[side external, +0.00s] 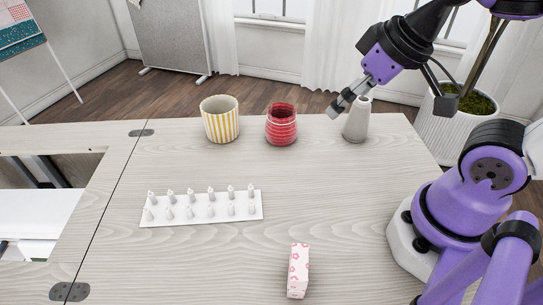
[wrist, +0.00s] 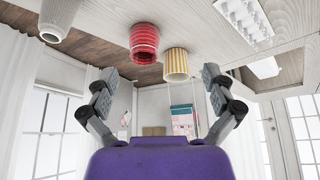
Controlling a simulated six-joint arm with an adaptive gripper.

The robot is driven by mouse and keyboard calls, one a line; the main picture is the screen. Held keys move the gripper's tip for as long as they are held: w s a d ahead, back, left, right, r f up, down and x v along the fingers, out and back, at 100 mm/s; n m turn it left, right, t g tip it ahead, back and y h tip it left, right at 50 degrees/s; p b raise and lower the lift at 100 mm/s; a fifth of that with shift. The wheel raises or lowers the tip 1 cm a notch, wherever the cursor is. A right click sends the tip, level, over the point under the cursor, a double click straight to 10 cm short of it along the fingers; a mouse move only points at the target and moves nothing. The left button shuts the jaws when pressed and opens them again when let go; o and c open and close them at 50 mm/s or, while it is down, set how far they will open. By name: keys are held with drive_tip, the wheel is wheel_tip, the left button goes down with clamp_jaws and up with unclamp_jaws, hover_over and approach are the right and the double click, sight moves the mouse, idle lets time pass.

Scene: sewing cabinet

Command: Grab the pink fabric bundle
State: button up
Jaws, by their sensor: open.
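The pink fabric bundle (side external: 298,271) is a small block, pale pink with darker pink flowers, lying near the front edge of the table in the side external view. It does not show in the wrist view. My gripper (side external: 335,109) is above the far right part of the table, close to the white bottle-shaped vase and well away from the bundle. In the wrist view my gripper (wrist: 157,88) has its two fingers spread wide apart with nothing between them.
A yellow-striped cup (side external: 220,121), a red ribbed cup (side external: 281,126) and a white vase (side external: 357,120) stand along the table's back. A white rack (side external: 200,209) with several small pegs lies left of centre. The tabletop (side external: 340,200) is clear between the vase and the bundle.

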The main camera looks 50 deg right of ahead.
drive_tip(key=n+g, duration=0.6)
drive_tip(key=n, duration=0.1)
hover_over(297, 260)
wheel_tip(297, 260, down, 7)
drive_tip(key=shift+w+r, duration=0.1)
drive_tip(key=shift+w, duration=0.05)
wheel_tip(297, 260, down, 4)
drive_tip(key=f, duration=0.6)
drive_tip(key=shift+s+f, duration=0.1)
drive_tip(key=shift+s, duration=0.25)
drive_tip(key=c, duration=0.9)
